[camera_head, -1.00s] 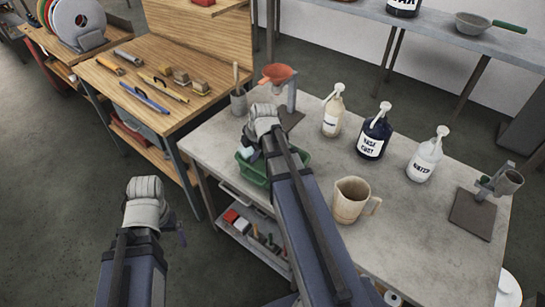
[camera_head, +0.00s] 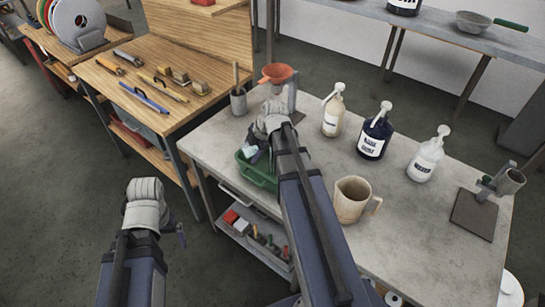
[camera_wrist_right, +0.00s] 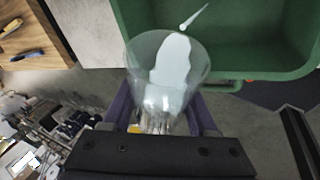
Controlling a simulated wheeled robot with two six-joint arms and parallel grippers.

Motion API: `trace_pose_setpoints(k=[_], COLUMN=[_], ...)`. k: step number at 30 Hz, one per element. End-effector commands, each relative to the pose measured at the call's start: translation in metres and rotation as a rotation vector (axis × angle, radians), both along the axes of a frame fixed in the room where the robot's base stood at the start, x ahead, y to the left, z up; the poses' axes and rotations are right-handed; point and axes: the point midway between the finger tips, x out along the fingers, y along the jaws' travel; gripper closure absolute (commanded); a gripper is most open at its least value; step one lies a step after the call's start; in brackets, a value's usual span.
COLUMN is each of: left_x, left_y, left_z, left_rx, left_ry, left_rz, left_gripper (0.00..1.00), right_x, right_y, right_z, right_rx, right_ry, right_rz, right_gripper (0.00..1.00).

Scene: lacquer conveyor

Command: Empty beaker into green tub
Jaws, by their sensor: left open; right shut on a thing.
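The green tub (camera_head: 258,178) sits at the near left corner of the grey table, partly hidden by my right arm. In the right wrist view its rim and inside (camera_wrist_right: 220,45) fill the top. My right gripper (camera_wrist_right: 160,112) is shut on a clear beaker (camera_wrist_right: 150,85), whose mouth is over the tub's near rim. A pale mass shows in the beaker. A slender white streak (camera_wrist_right: 187,19) shows beyond its mouth against the tub; I cannot tell whether it is poured liquid. My left gripper (camera_head: 181,234) is open and empty, left of the table, mostly hidden by its wrist.
A beige jug (camera_head: 352,199) stands right of my right arm. Pump bottles, including a dark one (camera_head: 374,137), stand along the table's back. An orange funnel (camera_head: 276,73) on a stand and a grey pot (camera_head: 239,102) are behind the tub.

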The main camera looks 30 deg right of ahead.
Motion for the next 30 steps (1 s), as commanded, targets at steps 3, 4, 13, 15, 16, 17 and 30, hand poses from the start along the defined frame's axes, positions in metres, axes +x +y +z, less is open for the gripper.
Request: trace_pose_setpoints(k=[3, 4, 13, 15, 16, 17, 30], left_x=[0.0, 0.0, 0.0, 0.0, 0.0, 0.0, 0.0], left_y=[0.0, 0.0001, 0.0, 0.0, 0.0, 0.0, 0.0001], left_z=[-0.0015, -0.0017, -0.0017, -0.0016, -0.0016, -0.0016, -0.0017], left_rx=[0.0, 0.0, 0.0, 0.0, 0.0, 0.0, 0.0], left_ry=[0.0, 0.0, 0.0, 0.0, 0.0, 0.0, 0.0], left_rz=[0.0, 0.0, 0.0, 0.0, 0.0, 0.0, 0.0], left_gripper=[0.05, 0.05, 0.05, 0.05, 0.05, 0.05, 0.05], right_x=[0.0003, 0.0003, 0.0001, 0.0, 0.0, 0.0001, 0.0003], right_y=[-0.001, -0.0011, -0.0019, -0.0018, -0.0018, -0.0017, -0.0014], right_z=[-0.0007, -0.0009, 0.0008, 0.0013, 0.0015, 0.0017, 0.0048], right_rx=[0.013, 0.016, 0.049, 0.056, 0.06, 0.064, 0.111], right_ry=[-0.001, -0.001, -0.002, -0.001, -0.002, -0.001, -0.003], right_rz=[0.0, 0.001, 0.0, 0.0, 0.0, 0.0, 0.0], right_gripper=[1.0, 1.0, 1.0, 1.0, 1.0, 1.0, 1.0])
